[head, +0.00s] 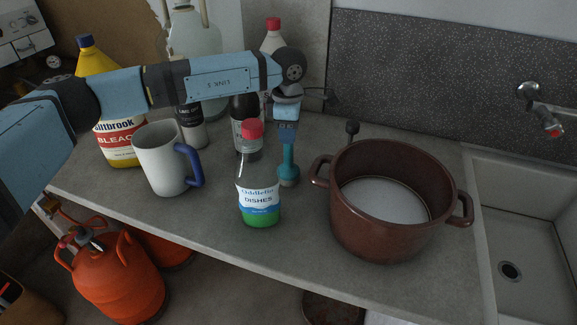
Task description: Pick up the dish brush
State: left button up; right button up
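The dish brush (288,168) appears to be the teal piece with a wider, pale-edged lower end, on the counter between the dish soap bottle and the brown pot. Its upper part runs up to my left gripper (286,132), which hangs down from the wrist directly over it. The fingers are too small and overlapped to tell whether they are open or shut on the brush. My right gripper is not in view.
A dish soap bottle (260,195) stands close left of the brush, and a brown two-handled pot (385,235) close right. A mug (160,160), bleach bottle (120,142) and dark bottle (243,108) stand further left. A sink (525,240) is far right. The front counter is clear.

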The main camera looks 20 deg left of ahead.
pick_arm(q)
jog(key=shift+c, duration=0.7)
notch_tip(320, 180, up, 20)
jog(key=b, duration=0.1)
jog(key=shift+b, duration=0.35)
dwell(0.8)
